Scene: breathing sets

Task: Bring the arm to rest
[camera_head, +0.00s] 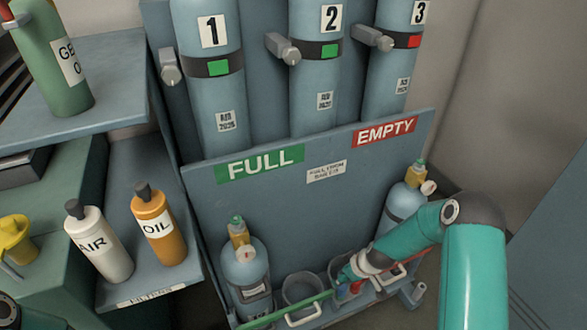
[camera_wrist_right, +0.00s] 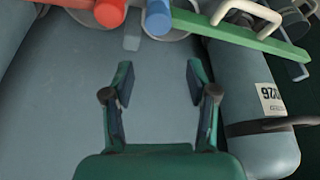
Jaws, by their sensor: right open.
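My right arm (camera_head: 475,270) is teal and comes in from the right, reaching down and left over the low front of the rack. In the head view its gripper is at the far end of the arm, over the holders, and is hard to make out. The right wrist view shows the gripper (camera_wrist_right: 160,85) with two fingers apart and nothing between them. Behind the fingers is a plain blue-grey surface (camera_wrist_right: 70,90). My left gripper does not show.
A small cylinder (camera_head: 246,278) stands under FULL; another (camera_head: 402,202) stands under EMPTY, close to my arm. Open round holders (camera_head: 303,290) and a green bar (camera_head: 280,313) lie between. An AIR bottle (camera_head: 98,240) and OIL bottle (camera_head: 158,225) stand on the left shelf.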

